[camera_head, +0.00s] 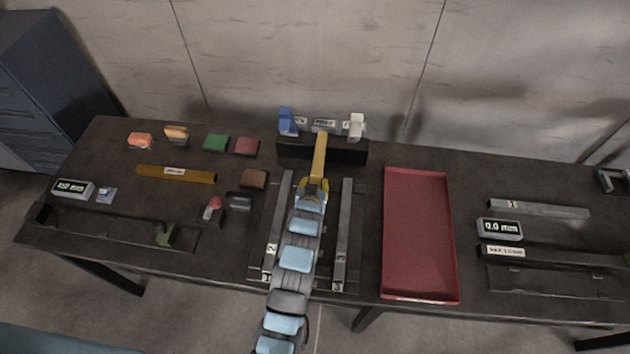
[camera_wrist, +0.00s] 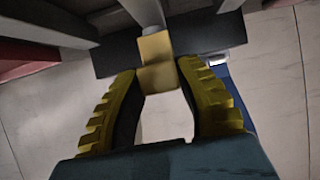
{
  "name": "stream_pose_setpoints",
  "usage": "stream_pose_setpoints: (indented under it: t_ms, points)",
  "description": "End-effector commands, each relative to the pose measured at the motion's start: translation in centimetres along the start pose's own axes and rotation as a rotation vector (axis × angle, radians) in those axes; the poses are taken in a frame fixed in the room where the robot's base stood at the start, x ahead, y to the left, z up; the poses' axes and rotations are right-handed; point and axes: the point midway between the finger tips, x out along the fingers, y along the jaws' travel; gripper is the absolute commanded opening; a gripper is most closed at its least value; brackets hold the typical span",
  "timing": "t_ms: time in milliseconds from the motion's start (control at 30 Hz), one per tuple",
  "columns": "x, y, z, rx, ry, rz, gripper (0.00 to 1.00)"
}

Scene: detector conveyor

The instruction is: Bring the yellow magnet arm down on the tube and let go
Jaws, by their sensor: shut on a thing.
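The yellow magnet arm (camera_head: 320,152) extends forward from the dark block at the back of the table, between two long grey rails. My gripper (camera_head: 313,186) is at its near end. In the wrist view, the ridged yellow fingers of my gripper (camera_wrist: 158,72) are shut on the yellow end of the magnet arm (camera_wrist: 156,46). A pale grey round bar (camera_wrist: 144,11) shows just beyond that end; I cannot tell whether it is the tube or whether it touches the magnet arm. My arm hides much of the space between the rails in the head view.
Grey rails (camera_head: 279,222) and (camera_head: 345,232) flank my arm. The dark block (camera_head: 345,151) carries a blue piece (camera_head: 286,121) and a white piece (camera_head: 356,126). A red tray (camera_head: 420,235) lies to the right. Several small coloured blocks and a brass-coloured bar (camera_head: 175,174) lie left.

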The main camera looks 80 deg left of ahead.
Motion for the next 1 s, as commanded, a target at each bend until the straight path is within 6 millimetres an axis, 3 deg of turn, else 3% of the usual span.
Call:
stream_pose_setpoints:
  t_ms: [400, 700, 933, 1000]
  points:
    - [1.9, -0.1, 3.5, 0.001, -0.015, -0.001, 0.08]
    - [2.2, 0.0, 3.8, 0.0, -0.013, -0.001, 0.0]
    - [2.2, 0.0, 3.5, 0.0, -0.009, -0.001, 0.63]
    - [2.1, 0.0, 3.5, 0.0, -0.008, -0.001, 0.63]
